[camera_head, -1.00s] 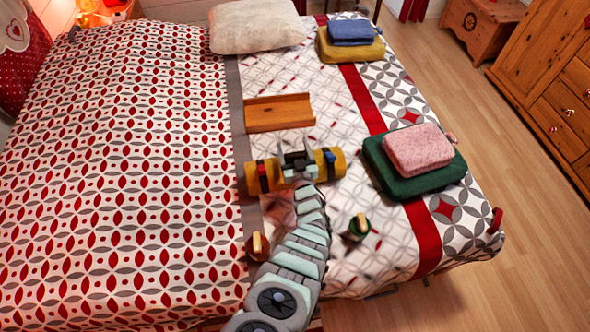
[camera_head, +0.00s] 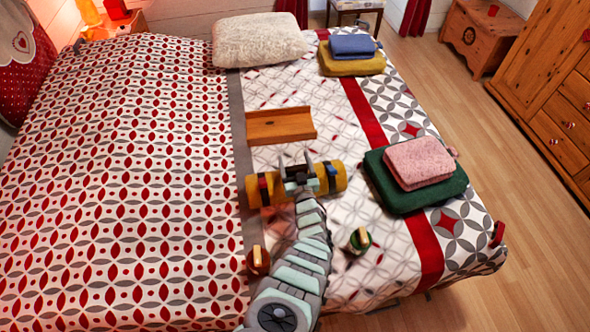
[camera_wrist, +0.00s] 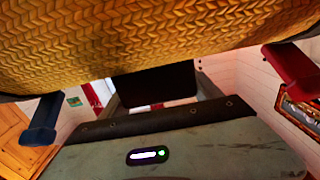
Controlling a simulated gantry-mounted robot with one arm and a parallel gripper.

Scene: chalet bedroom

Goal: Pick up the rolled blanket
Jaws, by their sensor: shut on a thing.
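The rolled blanket (camera_head: 276,188) is a mustard-yellow roll lying crosswise in the picture, with a red-and-dark band near its left end and a blue-and-dark band near its right end. My gripper (camera_head: 296,168) is shut on the middle of the roll. In the wrist view the knitted yellow blanket (camera_wrist: 160,40) fills the top, with a blue strap piece (camera_wrist: 42,120) hanging at left and a red one (camera_wrist: 290,75) at right. I cannot tell whether the roll touches the bed; the fingers hide part of its middle.
A wooden tray (camera_head: 280,125) lies just beyond the roll. A pink folded cloth (camera_head: 420,162) on a green one (camera_head: 400,200) is to the right. A pillow (camera_head: 260,40) and blue and yellow folded cloths (camera_head: 352,46) are farther back.

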